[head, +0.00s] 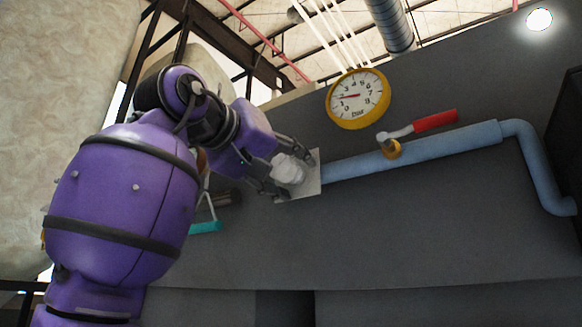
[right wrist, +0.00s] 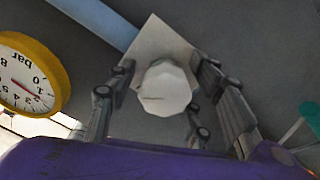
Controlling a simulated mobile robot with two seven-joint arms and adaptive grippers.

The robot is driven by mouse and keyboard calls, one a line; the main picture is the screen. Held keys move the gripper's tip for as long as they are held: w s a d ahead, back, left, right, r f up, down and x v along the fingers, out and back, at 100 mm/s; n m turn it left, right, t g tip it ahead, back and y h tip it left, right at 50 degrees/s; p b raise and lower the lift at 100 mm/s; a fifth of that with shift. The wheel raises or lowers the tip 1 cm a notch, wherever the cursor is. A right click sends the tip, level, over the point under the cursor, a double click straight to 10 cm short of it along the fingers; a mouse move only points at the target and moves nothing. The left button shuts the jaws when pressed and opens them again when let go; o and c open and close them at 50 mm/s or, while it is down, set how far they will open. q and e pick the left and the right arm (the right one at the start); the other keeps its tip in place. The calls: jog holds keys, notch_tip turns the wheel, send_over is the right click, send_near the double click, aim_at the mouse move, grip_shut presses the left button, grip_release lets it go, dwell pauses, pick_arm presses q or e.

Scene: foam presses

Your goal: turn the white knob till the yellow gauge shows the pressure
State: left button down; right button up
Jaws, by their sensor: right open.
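The white knob (head: 287,168) is faceted and sits on a pale square plate (head: 313,175) on the dark grey wall. It also shows in the right wrist view (right wrist: 166,90), with a thin dark line on its face. My right gripper (head: 293,174) is open, its fingers on either side of the knob; I cannot tell whether they touch it. It also shows in the right wrist view (right wrist: 163,76). The yellow gauge (head: 357,97) hangs above and right of the knob. Its red needle points left, among the low numbers; the exact reading is too small to tell. My left gripper is not in view.
A blue pipe (head: 450,143) runs right from the plate and bends down. A valve with a red handle (head: 435,122) stands on it, below the gauge. A teal handle (head: 205,227) lies below left of the knob. The wall below the pipe is bare.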

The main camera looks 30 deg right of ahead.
jog(key=shift+d, duration=0.15)
jog(key=shift+c, duration=0.4)
jog(key=c, duration=1)
jog(key=shift+r, duration=0.1)
jog(key=shift+s+m, duration=0.1)
jog(key=shift+m, duration=0.5)
jog(key=m, duration=0.3)
jog(key=shift+m, duration=2.3)
jog(key=shift+f, duration=0.2)
